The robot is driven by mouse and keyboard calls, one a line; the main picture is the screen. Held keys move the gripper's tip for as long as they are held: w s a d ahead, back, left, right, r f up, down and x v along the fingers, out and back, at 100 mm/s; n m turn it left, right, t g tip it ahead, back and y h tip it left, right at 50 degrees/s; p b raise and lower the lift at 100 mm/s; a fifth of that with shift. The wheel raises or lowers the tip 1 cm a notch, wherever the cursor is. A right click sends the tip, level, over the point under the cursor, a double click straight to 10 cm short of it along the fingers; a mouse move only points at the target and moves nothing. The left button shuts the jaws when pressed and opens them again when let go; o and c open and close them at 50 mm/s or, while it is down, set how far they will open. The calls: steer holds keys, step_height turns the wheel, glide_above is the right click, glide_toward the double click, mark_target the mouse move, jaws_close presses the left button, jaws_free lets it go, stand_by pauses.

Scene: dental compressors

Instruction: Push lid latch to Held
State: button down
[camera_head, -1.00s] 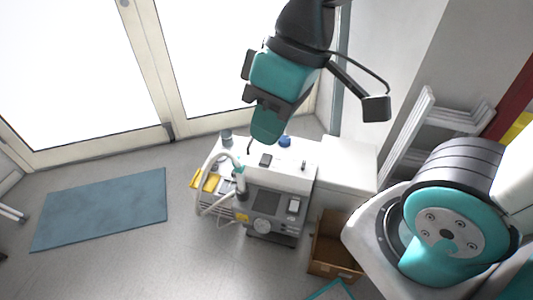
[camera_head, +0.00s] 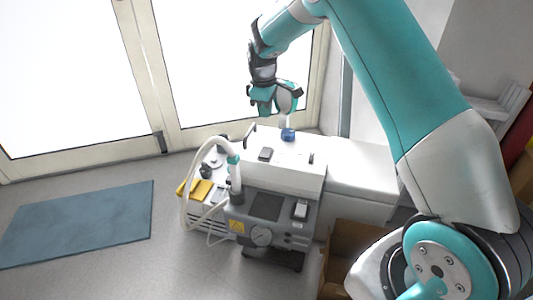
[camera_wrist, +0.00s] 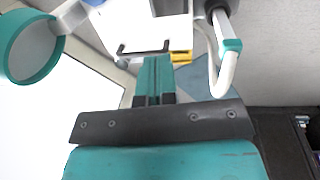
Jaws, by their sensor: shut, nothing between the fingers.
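The grey compressor unit (camera_head: 268,212) stands on the floor at the centre of the head view. It has a round gauge (camera_head: 261,236) and a dark panel on top. A white cabinet (camera_head: 290,172) behind it carries small dark fittings on its top, including a black block (camera_head: 266,154). I cannot tell which part is the lid latch. My gripper (camera_head: 268,108) is above the cabinet's back left part, apart from it. In the wrist view its teal fingers (camera_wrist: 154,62) are together and empty, and a black bar handle (camera_wrist: 143,49) on a white surface lies just beyond them.
A pale hose (camera_head: 187,195) arches at the unit's left; its teal cuff shows in the wrist view (camera_wrist: 232,45). Yellow pieces (camera_head: 195,189) lie beside it. A blue cup-like item (camera_head: 288,134) stands on the cabinet. A cardboard box (camera_head: 345,255) is at right. A blue mat (camera_head: 80,222) lies left.

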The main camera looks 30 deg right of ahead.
mark_target(266, 149)
stand_by(0.3)
steer(key=f+b, duration=0.1)
steer(key=f, duration=0.3)
steer(key=w+f+b, duration=0.1)
steer(key=f, duration=0.4)
steer(key=d+f+b, duration=0.1)
steer(key=f, duration=0.3)
steer(key=shift+w+d+f, duration=0.1)
steer(key=shift+w+f, duration=0.05)
steer(key=shift+f, duration=0.25)
